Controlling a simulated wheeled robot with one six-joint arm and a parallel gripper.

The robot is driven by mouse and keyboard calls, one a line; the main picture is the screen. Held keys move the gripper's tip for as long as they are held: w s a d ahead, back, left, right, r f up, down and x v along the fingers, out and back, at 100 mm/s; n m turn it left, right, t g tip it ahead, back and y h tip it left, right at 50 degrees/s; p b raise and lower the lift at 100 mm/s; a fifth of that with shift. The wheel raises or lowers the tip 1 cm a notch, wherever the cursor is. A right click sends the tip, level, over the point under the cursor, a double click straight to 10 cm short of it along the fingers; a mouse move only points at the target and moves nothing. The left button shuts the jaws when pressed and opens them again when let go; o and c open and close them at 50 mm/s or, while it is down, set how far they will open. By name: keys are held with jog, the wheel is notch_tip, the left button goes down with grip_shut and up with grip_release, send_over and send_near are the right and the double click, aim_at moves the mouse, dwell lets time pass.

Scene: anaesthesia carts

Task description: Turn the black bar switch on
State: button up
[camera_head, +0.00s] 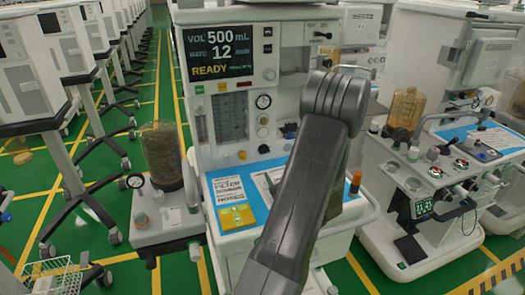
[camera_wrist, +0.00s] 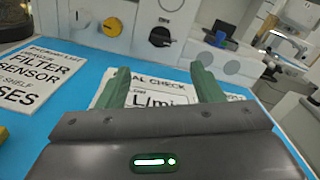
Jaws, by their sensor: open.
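A black knob with a bar-like grip (camera_wrist: 160,37) sits on the white front panel in the wrist view, at the top centre. It looks like the black bar switch, but I cannot tell its setting. It seems to be the small black knob (camera_head: 263,149) low on the cart's panel in the head view. My gripper (camera_wrist: 161,85) has its two green fingers apart and nothing between them. The fingers are over the blue work surface, short of the panel and below the knob in the picture. In the head view my dark arm hides the gripper.
A yellow knob (camera_wrist: 112,27) is left of the black one. Printed cards (camera_wrist: 38,76) lie on the blue surface (camera_head: 222,187), with a yellow block (camera_head: 237,217) at its front. A dark canister (camera_head: 161,155) stands left; another cart (camera_head: 440,170) stands right.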

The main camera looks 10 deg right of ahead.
aim_at(266, 152)
jog(key=w+a+p, duration=0.1)
jog(key=w, duration=0.3)
jog(key=w+p, duration=0.1)
jog(key=w, duration=0.3)
jog(key=w+a+p, duration=0.1)
jog(key=w, duration=0.4)
jog(key=shift+w+a, duration=0.1)
jog(key=shift+a, duration=0.2)
jog(key=shift+c, duration=0.2)
jog(key=c, duration=0.9)
jog(key=shift+f+m+b, duration=0.2)
jog(key=shift+m+b, duration=0.7)
jog(key=shift+b, duration=0.3)
jog(key=shift+d+r+m+b, duration=0.15)
jog(key=shift+m+b, duration=0.5)
jog(key=shift+m, duration=0.65)
jog(key=shift+c, duration=0.3)
jog(key=shift+r, duration=0.1)
jog(key=o, duration=1)
